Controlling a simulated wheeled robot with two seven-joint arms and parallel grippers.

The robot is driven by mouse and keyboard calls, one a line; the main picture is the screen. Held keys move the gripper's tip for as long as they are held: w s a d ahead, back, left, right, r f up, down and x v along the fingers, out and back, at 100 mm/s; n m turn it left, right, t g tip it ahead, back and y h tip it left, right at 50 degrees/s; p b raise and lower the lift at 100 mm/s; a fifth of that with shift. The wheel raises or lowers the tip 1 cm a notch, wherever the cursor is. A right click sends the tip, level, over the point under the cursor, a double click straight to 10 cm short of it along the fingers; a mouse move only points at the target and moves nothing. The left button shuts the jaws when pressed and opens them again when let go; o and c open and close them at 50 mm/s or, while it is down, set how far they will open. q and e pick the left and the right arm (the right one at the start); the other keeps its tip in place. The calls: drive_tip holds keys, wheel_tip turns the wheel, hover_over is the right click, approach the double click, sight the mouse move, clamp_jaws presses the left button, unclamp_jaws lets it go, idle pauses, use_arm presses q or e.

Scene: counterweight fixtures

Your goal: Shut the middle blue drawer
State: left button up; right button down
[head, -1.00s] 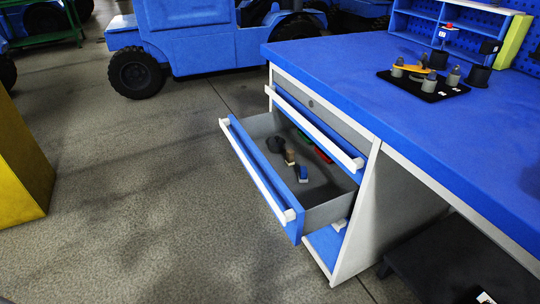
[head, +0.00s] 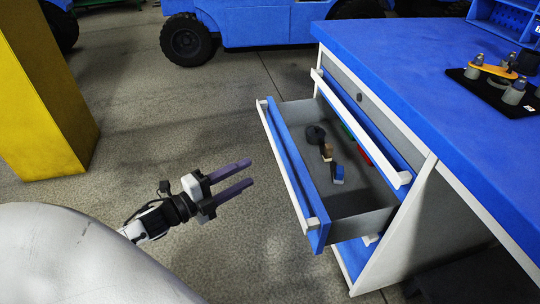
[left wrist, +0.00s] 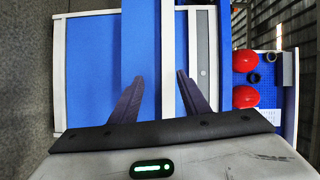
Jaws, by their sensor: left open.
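The middle blue drawer (head: 297,177) is pulled well out of the workbench cabinet in the head view. It has a blue front with a white handle bar (head: 284,168) along it and grey inner walls. Several small items lie inside, including a black ring-like one. My left gripper (head: 250,172) is open and empty, left of the drawer front. Its two purple fingers point towards the front with a gap between. In the left wrist view the open fingers (left wrist: 160,77) show against blue panels; which panels they are is hard to tell. My right gripper is not visible.
The drawer above (head: 362,122) is shut, its white handle sticking out. The blue benchtop (head: 420,75) carries a black tray (head: 488,91) with grey parts. A yellow block (head: 45,100) stands at left, a blue vehicle (head: 270,22) behind.

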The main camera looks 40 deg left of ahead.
sight(275, 152)
use_arm(q)
drive_tip(key=w+b, duration=0.1)
drive_tip(key=w, duration=0.2)
drive_tip(key=w+d+m+b, duration=0.1)
drive_tip(key=w, duration=0.2)
drive_tip(key=w+r+m+h+b, duration=0.1)
drive_tip(key=w, duration=0.2)
drive_tip(key=shift+d+r, duration=0.1)
drive_tip(key=shift+d, duration=0.3)
drive_tip(key=shift+w+d, duration=0.2)
drive_tip(key=shift+w, duration=0.25)
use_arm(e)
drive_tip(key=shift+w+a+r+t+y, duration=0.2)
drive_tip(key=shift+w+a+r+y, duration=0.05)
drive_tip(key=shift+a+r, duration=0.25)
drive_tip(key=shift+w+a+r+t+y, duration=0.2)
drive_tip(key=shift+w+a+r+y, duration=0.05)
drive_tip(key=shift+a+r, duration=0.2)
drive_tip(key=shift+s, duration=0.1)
use_arm(q)
drive_tip(key=c, duration=0.3)
clamp_jaws()
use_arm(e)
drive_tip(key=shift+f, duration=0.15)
